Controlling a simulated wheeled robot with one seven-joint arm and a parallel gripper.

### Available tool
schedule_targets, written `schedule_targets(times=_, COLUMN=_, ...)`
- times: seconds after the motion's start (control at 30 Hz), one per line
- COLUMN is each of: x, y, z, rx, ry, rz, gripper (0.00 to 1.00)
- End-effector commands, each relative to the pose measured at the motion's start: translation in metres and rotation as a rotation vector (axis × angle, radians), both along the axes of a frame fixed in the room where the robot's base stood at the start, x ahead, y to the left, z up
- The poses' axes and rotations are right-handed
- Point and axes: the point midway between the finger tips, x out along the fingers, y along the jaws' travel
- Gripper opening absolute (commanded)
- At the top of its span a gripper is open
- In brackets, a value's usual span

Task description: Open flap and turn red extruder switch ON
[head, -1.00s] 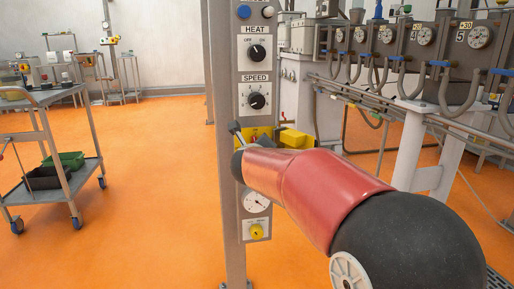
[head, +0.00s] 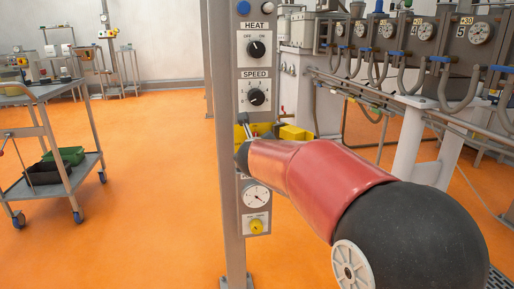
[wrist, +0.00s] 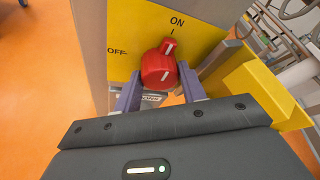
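The red extruder switch (wrist: 157,72) sits on a yellow panel (wrist: 128,28) in the wrist view. The panel is marked OFF at left and ON at upper right. The switch's raised part, with its white mark, points up towards ON. The yellow flap (wrist: 262,88) stands open to the right of the panel. It also shows in the head view (head: 294,133). My gripper (wrist: 160,82) has one finger on each side of the switch, close to it. Whether both fingers touch it is unclear. In the head view my arm hides most of the switch area.
The grey control post (head: 233,200) carries the HEAT knob (head: 256,49) and SPEED knob (head: 256,97) above, and a gauge (head: 256,196) and yellow knob (head: 256,226) below. Machinery with hoses stands at right. A cart (head: 62,190) stands at left; floor between is clear.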

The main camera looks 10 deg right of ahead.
Motion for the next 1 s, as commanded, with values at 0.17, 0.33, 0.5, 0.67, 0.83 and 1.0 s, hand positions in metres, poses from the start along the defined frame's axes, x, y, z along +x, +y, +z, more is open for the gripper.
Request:
schedule_targets(times=0.17, x=0.0, y=0.0, z=0.0, rx=-0.001, ry=0.0, rz=0.0, gripper=0.59)
schedule_targets(times=0.33, x=0.0, y=0.0, z=0.0, rx=-0.002, ry=-0.001, rz=0.0, gripper=0.59)
schedule_targets(times=0.5, x=-0.008, y=0.002, z=0.005, rx=-0.002, ry=-0.003, rz=0.001, gripper=0.59)
schedule_targets(times=0.67, x=-0.032, y=0.008, z=0.015, rx=-0.001, ry=-0.004, rz=0.002, gripper=0.59)
schedule_targets(times=0.83, x=-0.057, y=0.013, z=0.023, rx=-0.002, ry=-0.002, rz=0.002, gripper=0.59)
schedule_targets(times=1.0, x=-0.07, y=0.016, z=0.025, rx=-0.002, ry=0.0, rz=0.001, gripper=0.59)
